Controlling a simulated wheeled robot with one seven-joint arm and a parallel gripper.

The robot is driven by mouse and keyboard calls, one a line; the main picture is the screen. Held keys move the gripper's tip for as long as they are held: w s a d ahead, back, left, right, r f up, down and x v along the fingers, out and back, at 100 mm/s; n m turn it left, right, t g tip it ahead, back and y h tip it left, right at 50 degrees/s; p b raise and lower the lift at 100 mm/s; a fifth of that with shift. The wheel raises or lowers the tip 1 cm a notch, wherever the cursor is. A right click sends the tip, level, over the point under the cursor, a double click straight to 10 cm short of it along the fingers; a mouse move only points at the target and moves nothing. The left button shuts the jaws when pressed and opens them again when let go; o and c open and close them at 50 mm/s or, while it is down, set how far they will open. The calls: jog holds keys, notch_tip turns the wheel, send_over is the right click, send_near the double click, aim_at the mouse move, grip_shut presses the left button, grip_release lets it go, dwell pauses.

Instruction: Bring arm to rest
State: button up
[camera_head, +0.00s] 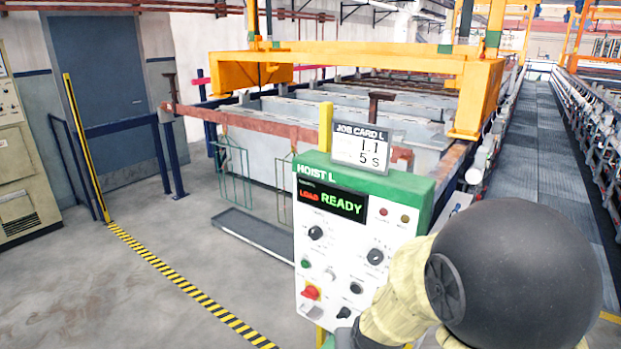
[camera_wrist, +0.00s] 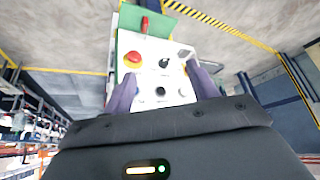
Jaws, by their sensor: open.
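My arm (camera_head: 510,280) crosses the lower right of the head view, in front of the lower right part of the HOIST L control panel (camera_head: 312,215). In the wrist view my gripper (camera_wrist: 163,84) is open, its two purple-grey fingers apart. The white panel face (camera_wrist: 147,43) shows between and beyond the fingers, with a red button (camera_wrist: 133,58) and dark knobs (camera_wrist: 163,62). I see nothing held. Whether the fingertips touch the panel cannot be told. In the head view the fingers are hidden or too small to make out.
The panel display (camera_head: 333,200) reads "LOAD READY"; a job card (camera_head: 361,147) above reads "1.1 5 S". Behind stand tanks, a rust-coloured bar (camera_head: 240,123) with hanging racks, and an orange hoist (camera_head: 478,95). Clear floor (camera_head: 110,290) lies left, with a yellow-black stripe (camera_head: 185,295).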

jog(key=s+d+r+g, duration=0.1)
jog(key=s+d+g, duration=0.2)
jog(key=s, duration=0.6)
jog(key=shift+s+d+r, duration=0.25)
jog(key=shift+d+r, duration=0.15)
jog(key=shift+d, duration=0.75)
